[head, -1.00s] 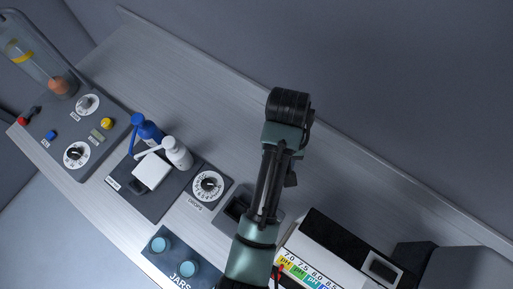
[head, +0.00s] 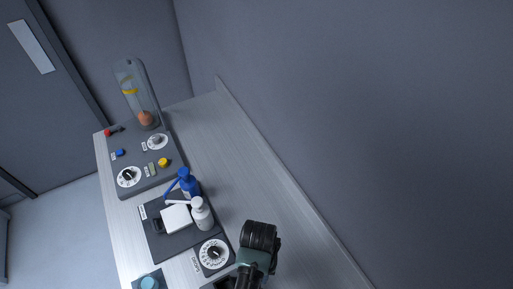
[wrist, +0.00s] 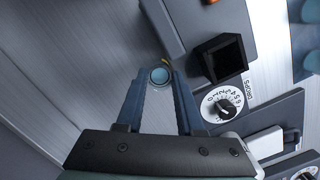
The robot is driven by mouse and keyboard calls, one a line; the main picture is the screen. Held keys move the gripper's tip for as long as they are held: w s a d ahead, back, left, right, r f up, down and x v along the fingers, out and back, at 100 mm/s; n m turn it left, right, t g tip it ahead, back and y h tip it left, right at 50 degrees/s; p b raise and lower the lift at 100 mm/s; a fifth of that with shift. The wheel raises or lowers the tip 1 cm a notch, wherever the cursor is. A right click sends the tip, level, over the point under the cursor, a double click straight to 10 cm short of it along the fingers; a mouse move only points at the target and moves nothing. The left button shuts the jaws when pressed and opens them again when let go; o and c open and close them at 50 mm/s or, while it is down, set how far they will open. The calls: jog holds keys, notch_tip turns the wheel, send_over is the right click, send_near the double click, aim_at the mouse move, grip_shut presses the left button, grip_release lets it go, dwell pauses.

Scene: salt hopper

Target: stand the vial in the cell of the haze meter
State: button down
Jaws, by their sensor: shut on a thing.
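In the wrist view my gripper (wrist: 157,78) is shut on the vial (wrist: 159,76), which shows end-on as a round pale-blue disc with a dark rim between the fingertips. The vial is over bare bench; its height above it is unclear. To its right is a grey unit with a dark, square, open well (wrist: 222,60), apart from the vial. This may be the cell of the haze meter, but no label shows. In the head view only my arm is seen at the bottom; gripper and vial are hidden.
A drops dial (wrist: 225,108) lies beside the well. A control panel with a glass column (head: 137,95) is beyond. Bench along the wall is clear.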

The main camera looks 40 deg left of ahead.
jog(key=shift+f, duration=0.75)
jog(key=shift+f, duration=0.1)
jog(key=c, duration=0.5)
grip_release()
jog(key=shift+c, duration=0.2)
